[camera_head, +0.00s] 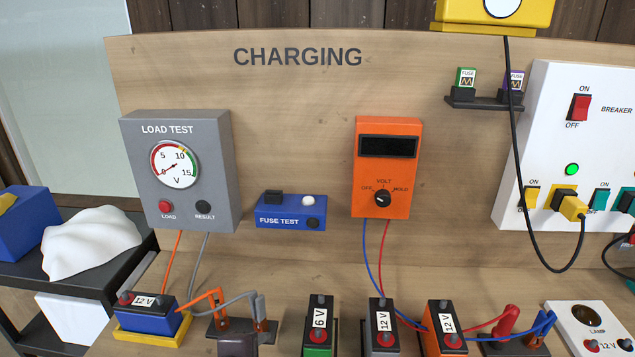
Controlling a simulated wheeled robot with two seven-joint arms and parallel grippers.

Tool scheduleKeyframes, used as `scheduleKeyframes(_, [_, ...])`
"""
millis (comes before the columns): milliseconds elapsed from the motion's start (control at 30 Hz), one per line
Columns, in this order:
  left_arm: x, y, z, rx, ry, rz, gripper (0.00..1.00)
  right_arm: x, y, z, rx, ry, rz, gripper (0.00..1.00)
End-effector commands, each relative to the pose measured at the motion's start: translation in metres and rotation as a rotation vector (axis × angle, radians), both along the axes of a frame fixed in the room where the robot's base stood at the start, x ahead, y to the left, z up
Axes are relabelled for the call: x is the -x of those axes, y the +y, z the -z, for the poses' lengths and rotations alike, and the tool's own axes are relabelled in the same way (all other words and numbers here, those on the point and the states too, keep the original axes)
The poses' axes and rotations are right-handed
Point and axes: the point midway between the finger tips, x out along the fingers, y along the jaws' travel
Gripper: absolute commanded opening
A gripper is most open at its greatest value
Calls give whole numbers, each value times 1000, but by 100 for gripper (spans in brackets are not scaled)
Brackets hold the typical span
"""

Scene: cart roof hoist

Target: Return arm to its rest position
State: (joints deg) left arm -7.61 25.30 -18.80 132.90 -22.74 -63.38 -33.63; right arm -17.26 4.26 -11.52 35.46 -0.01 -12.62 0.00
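Neither of my grippers shows in the head view, and no part of either arm is visible. The charging bench's upright wooden board (290,90) fills the middle of the view. On it hang a grey load tester (222,180), an orange meter (408,170) with a dark display, and a blue fuse tester (292,222). A blue 12 V battery (150,314) sits in a yellow tray (135,338) at the lower left. A green 6 V battery (319,335), a grey 12 V battery (381,330) and an orange 12 V battery (443,328) stand along the front.
A white breaker panel (540,120) with a lit green light is at the right. A black cable (518,160) hangs in front of it. Orange and grey clamps, and red and blue clamps, rest on holders at the front. A white cloth (92,243) lies on a dark shelf at left.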

Motion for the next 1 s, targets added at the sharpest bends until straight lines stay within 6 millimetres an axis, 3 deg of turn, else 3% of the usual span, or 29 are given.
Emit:
scheduleKeyframes(200, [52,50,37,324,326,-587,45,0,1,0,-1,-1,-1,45])
scheduleKeyframes(533, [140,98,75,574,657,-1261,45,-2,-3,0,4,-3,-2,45])
scheduleKeyframes(867, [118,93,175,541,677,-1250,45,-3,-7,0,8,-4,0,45])
scheduleKeyframes(1000, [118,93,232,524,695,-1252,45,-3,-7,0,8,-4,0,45])
